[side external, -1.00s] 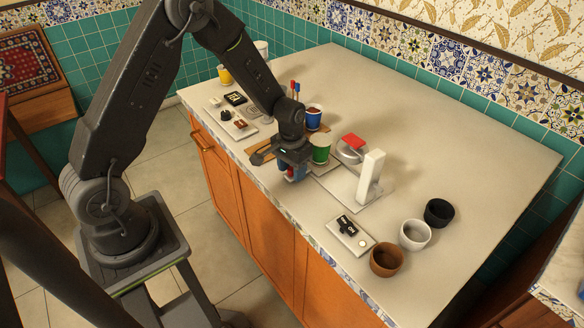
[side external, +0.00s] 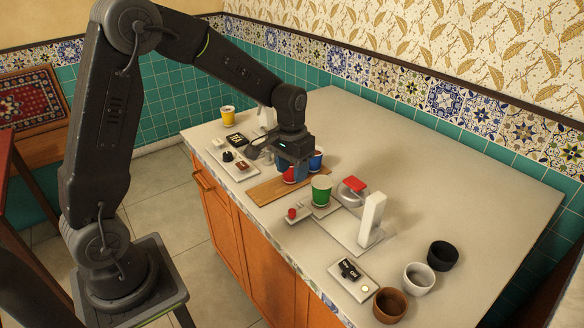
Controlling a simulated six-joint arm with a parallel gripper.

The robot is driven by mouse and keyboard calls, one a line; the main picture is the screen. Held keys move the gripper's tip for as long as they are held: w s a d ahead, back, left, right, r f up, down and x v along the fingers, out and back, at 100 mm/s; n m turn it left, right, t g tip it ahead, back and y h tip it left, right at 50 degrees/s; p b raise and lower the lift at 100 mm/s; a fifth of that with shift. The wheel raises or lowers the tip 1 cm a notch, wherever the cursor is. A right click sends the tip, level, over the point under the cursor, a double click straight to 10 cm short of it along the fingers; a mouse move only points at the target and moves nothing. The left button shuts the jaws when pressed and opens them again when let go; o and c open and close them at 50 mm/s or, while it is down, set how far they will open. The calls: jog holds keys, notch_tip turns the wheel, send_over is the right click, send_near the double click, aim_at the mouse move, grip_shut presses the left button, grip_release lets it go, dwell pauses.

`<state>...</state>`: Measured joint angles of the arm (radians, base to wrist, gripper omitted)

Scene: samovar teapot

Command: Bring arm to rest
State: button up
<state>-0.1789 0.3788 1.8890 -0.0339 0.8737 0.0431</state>
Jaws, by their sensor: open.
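My gripper (side external: 292,172) is open, pointing down above the wooden board (side external: 262,193), left of the green cup. A red object (side external: 289,176), perhaps a cup, shows between and behind the fingers. Most of it is hidden, and I cannot tell if they touch it. The blue cup (side external: 317,158) stands just behind to the right.
A white switch box (side external: 350,274) and black (side external: 443,256), white (side external: 418,279) and brown (side external: 390,305) bowls stand at the front right. The back right of the counter (side external: 430,165) is clear.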

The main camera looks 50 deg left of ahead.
jog(key=shift+r, duration=0.15)
jog(key=s+d+r+m+t, duration=0.1)
jog(key=s+d+r+t, duration=0.1)
jog(key=s+r, duration=0.5)
jog(key=s+d+r+t, duration=0.3)
jog(key=s+d+r, duration=0.2)
jog(key=s, duration=0.9)
jog(key=shift+r+m+t, duration=0.3)
jog(key=shift+r+m, duration=0.1)
jog(key=shift+r, duration=0.45)
